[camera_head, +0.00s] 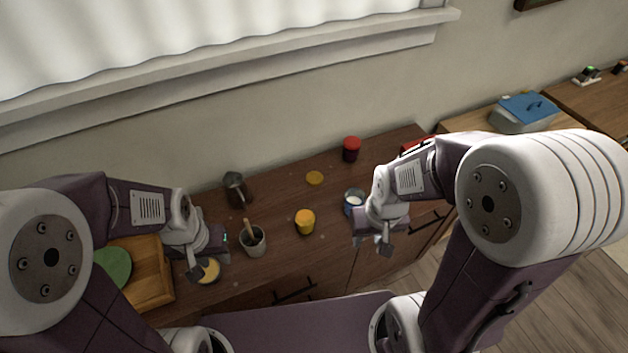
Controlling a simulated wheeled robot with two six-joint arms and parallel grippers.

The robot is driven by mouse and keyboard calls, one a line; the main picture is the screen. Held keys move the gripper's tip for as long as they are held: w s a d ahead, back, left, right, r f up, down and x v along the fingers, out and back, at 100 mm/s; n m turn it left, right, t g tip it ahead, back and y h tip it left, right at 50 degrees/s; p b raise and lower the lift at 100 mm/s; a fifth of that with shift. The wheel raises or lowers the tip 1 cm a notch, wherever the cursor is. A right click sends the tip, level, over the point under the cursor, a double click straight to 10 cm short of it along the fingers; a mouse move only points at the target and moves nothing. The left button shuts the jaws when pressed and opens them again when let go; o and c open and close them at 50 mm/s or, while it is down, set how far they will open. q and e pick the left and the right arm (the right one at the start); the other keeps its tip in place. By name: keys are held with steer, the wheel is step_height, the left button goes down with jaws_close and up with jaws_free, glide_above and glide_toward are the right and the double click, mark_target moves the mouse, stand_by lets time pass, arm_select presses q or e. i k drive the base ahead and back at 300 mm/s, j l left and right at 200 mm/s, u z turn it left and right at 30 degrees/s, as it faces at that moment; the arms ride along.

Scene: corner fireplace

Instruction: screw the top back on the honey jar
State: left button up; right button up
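An amber-yellow jar (305,224), which looks like the honey jar, stands upright near the middle of the wooden counter.
A grey cup with a utensil (253,243) stands left of the jar, with a dark pot (235,189) behind. A blue-and-white container (352,203) is beside my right gripper. A red-topped jar (351,148) stands at the back. A wooden tray (153,272) is at left.

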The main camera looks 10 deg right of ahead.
mark_target(304, 218)
steer(key=l+u, duration=0.25)
steer(key=u, duration=0.25)
steer(key=l+u, duration=0.3)
steer(key=u, duration=0.2)
steer(key=l+u, duration=0.3)
steer(key=u, duration=0.2)
